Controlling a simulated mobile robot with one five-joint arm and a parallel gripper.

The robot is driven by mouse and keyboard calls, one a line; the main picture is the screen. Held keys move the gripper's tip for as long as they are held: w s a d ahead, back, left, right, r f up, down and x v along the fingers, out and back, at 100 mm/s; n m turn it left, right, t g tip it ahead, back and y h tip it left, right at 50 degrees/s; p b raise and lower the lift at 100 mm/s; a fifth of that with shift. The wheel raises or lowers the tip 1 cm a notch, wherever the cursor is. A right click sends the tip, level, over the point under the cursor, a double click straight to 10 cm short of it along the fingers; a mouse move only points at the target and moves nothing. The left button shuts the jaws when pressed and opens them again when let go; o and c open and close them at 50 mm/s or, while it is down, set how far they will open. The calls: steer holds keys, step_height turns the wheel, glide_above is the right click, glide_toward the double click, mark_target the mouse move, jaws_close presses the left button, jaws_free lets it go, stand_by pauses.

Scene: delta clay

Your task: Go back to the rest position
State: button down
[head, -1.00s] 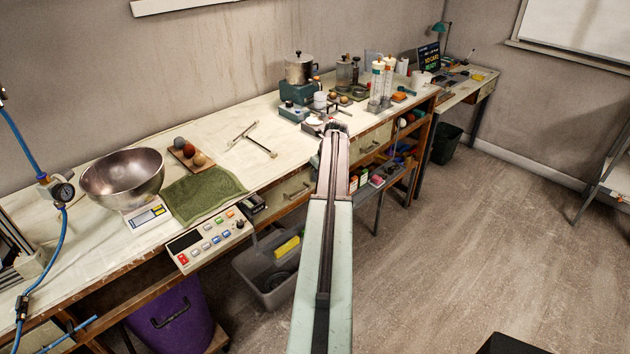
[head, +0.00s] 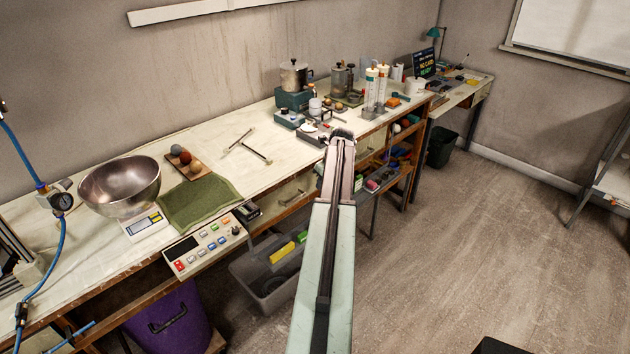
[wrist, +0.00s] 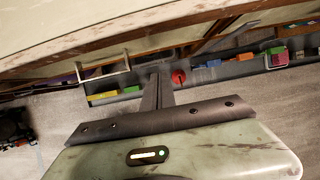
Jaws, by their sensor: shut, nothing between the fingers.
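My gripper (head: 341,137) is at the far end of my arm, in the middle of the head view, in front of the long workbench's front edge. In the wrist view my gripper (wrist: 158,72) shows as dark fingers closed together, with nothing held between them. The workbench (head: 262,165) is covered in a pale sheet, and its edge (wrist: 110,40) runs across the top of the wrist view.
On the bench are a steel bowl (head: 120,185), a green towel (head: 200,203), a control box (head: 208,243) and several jars and cylinders. A grey bin (head: 268,285) and a purple bucket (head: 172,318) stand below.

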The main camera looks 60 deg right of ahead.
steer(key=p+v, duration=0.5)
steer(key=v, duration=0.2)
steer(key=shift+r+p, duration=0.3)
steer(key=shift+r, duration=0.1)
steer(key=shift+s+a, duration=0.1)
steer(key=shift+a, duration=0.05)
